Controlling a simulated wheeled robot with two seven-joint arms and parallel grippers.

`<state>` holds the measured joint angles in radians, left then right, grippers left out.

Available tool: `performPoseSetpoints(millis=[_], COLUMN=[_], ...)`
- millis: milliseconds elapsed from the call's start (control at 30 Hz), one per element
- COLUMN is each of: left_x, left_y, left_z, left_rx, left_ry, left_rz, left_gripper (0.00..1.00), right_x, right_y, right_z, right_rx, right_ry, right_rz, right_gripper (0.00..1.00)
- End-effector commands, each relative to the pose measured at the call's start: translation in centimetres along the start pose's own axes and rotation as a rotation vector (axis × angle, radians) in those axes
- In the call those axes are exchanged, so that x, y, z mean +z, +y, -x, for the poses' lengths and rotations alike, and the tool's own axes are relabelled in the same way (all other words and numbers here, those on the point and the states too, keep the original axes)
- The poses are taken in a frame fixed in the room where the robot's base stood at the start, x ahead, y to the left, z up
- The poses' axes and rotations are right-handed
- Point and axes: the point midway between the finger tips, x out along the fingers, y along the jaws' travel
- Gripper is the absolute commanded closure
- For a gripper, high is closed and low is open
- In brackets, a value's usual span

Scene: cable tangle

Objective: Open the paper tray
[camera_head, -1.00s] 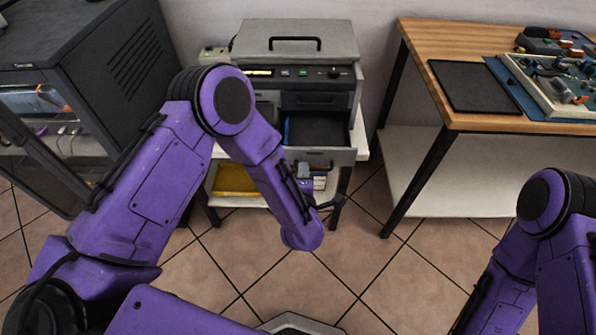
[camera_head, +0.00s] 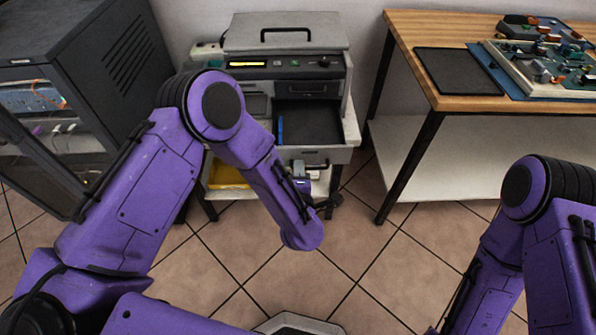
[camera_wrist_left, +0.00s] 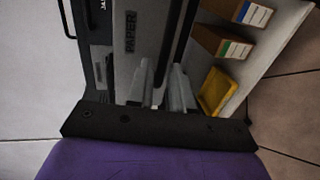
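The paper tray (camera_head: 340,155) is a grey-fronted drawer pulled out of the grey printer (camera_head: 290,35). Its dark inside shows, with a blue strip at its left. In the left wrist view the tray front (camera_wrist_left: 130,70) carries the label "PAPER". A dark handle (camera_wrist_left: 178,40) runs along it. My left gripper (camera_head: 308,172) is at the tray front. In the wrist view its two grey fingers stand either side of the handle and appear shut on it; the contact is partly hidden. My right arm shows at the right edge, but its gripper is out of view.
The printer stands on a white stand with a yellow tray (camera_head: 225,175) on its lower shelf. A dark cabinet (camera_head: 110,60) is at left. A wooden table (camera_head: 440,30) with a black mat and parts board is at right. Tiled floor in front is clear.

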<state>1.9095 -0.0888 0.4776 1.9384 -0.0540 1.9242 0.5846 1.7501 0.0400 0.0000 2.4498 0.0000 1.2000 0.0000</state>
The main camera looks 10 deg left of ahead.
Motion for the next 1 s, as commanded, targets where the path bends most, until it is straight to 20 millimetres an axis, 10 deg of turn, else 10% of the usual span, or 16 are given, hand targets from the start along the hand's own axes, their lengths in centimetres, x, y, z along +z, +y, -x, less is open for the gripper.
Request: performPoseSetpoints(millis=[600,1000], left_x=[-0.1,-0.1], left_y=[0.0,0.0], left_z=[10.0,10.6], left_rx=[0.000,0.000], left_ry=[0.001,0.003], left_rz=[-0.001,0.001], left_gripper=[0.79,0.79], right_x=[0.0,0.0], right_y=[0.0,0.0], right_z=[0.0,0.0], right_rx=[0.000,0.000], right_ry=[0.000,0.000], right_rz=[0.000,0.000], right_gripper=[0.57,0.57])
